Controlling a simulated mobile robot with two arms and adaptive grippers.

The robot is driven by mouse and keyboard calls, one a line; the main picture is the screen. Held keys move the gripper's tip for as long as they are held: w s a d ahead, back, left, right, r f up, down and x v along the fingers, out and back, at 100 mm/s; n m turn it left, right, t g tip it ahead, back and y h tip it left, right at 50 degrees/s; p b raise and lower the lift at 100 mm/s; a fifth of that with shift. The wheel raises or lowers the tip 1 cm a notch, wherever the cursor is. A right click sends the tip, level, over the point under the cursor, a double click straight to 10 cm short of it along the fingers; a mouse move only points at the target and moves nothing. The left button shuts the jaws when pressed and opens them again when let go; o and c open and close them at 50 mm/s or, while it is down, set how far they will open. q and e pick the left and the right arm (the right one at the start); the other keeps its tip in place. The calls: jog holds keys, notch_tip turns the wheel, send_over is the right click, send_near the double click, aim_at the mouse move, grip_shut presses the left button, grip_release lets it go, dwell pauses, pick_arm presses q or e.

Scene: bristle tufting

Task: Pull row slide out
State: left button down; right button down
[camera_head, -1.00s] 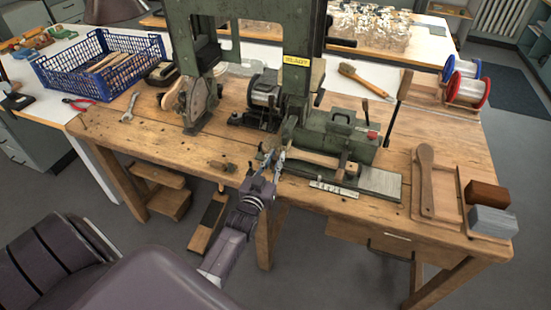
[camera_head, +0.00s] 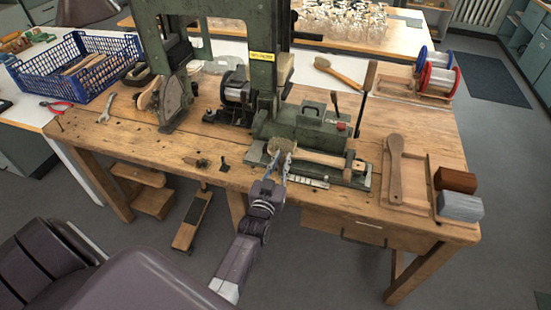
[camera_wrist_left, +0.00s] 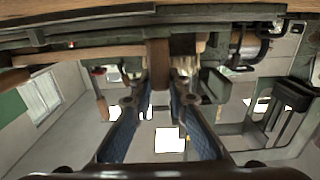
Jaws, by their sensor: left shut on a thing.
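The row slide (camera_head: 350,172) is at the front of the green machine (camera_head: 263,85) on the bench. A wooden brush (camera_head: 318,157) lies along it, bristle head to the left, handle end to the right. My left gripper (camera_head: 281,162) is shut at the slide's front edge, by the brush head. In the left wrist view the fingers (camera_wrist_left: 155,100) close at a brown upright piece (camera_wrist_left: 158,66) under the bench-level parts. The exact grip point is partly hidden by the fingers. My right gripper is not in view.
A notched metal strip (camera_head: 308,181) lies at the bench's front edge. A wooden paddle (camera_head: 395,165) and two blocks (camera_head: 458,193) lie to the right. Wire spools (camera_head: 438,72) stand behind them. A blue crate (camera_head: 75,68) is at the left.

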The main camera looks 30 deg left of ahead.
pick_arm(q)
jog(key=shift+d, duration=0.3)
jog(key=c, duration=2.3)
grip_release()
jog(key=shift+o, duration=2.3)
jog(key=shift+d, duration=0.1)
jog(key=v, duration=0.7)
jog(key=shift+s, duration=0.2)
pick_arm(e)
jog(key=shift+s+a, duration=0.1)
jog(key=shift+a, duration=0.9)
pick_arm(q)
jog(key=shift+f, duration=0.1)
